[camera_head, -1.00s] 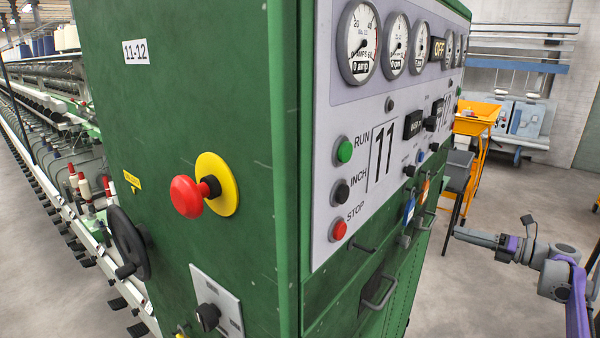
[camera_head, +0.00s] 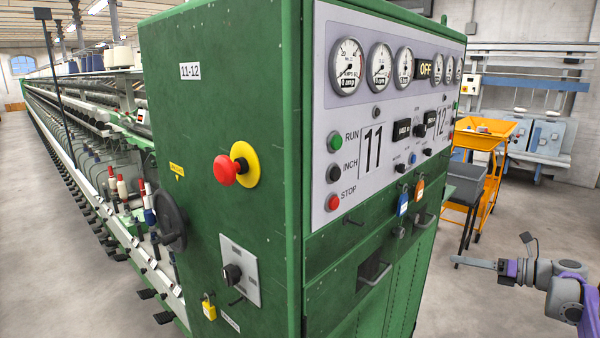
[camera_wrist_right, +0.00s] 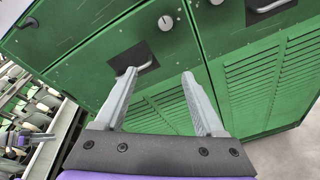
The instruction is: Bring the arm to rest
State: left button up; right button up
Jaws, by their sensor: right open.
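My right gripper (camera_head: 456,261) is at the lower right in the head view, in front of the green machine cabinet (camera_head: 222,70) and apart from it. In the right wrist view its two grey fingers (camera_wrist_right: 155,88) are spread with nothing between them. Beyond them are the cabinet's green doors, a dark recess with a handle (camera_wrist_right: 128,70) and a louvred panel (camera_wrist_right: 278,85). My right arm reaches in from the right edge in the head view.
The cabinet carries a red mushroom button (camera_head: 226,170) and a panel of gauges, buttons and switches. A yellow padlock (camera_head: 208,306) hangs low on its side. The floor at the right is open.

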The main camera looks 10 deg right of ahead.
jog(key=w+a+f+n+g, duration=0.2)
jog(key=a+n, duration=0.1)
jog(key=a, duration=0.6)
jog(key=s+a+f+n+g+h, duration=0.2)
jog(key=s+a+n, duration=0.25)
jog(key=a, duration=0.35)
jog(key=s+a+f+n+g+h, duration=0.2)
jog(key=s+a+n, duration=0.3)
jog(key=a, duration=0.4)
jog(key=s+a+f+n+h, duration=0.3)
jog(key=s+f+n, duration=0.3)
jog(key=s+n, duration=0.5)
jog(key=s+a+f+n+h, duration=0.3)
jog(key=s+a+f+n, duration=0.3)
jog(key=s+n, duration=0.5)
jog(key=shift+s+f, duration=0.35)
jog(key=shift+f, duration=0.4)
jog(key=shift+a, duration=0.1)
jog(key=shift+c, duration=0.3)
